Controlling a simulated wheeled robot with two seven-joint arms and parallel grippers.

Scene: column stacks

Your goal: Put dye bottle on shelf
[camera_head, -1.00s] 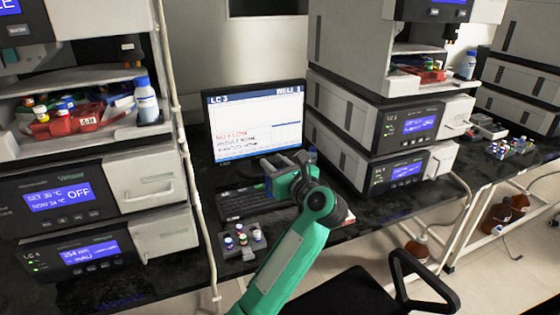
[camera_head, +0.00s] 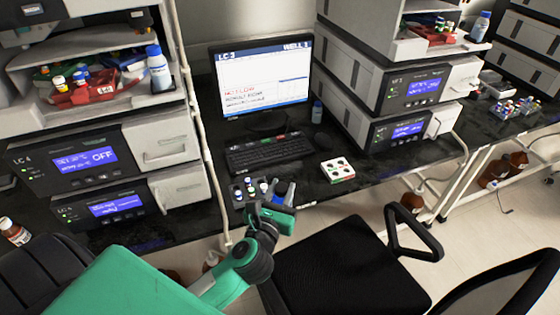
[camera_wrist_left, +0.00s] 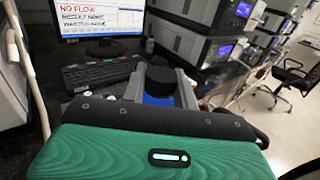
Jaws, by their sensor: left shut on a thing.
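My left gripper (camera_head: 284,190) is over the bench's front edge, right of the vial rack. In the left wrist view its grey fingers (camera_wrist_left: 158,85) are shut around a small bottle with a black cap (camera_wrist_left: 160,88) and a blue body. In the head view only a bit of blue shows between the fingers, and the bottle is mostly hidden. An open shelf (camera_head: 122,108) in the left column stack holds a red tray (camera_head: 85,92) and a white bottle with a blue cap (camera_head: 159,70). A similar shelf (camera_head: 405,50) is in the right stack. My right gripper is out of view.
A vial rack (camera_head: 238,190), keyboard (camera_head: 265,153), monitor (camera_head: 262,85), small blue bottle (camera_head: 317,112) and white-red box (camera_head: 337,170) stand on the bench. A black chair (camera_head: 335,262) is in front. A white cable (camera_head: 201,135) hangs beside the left stack.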

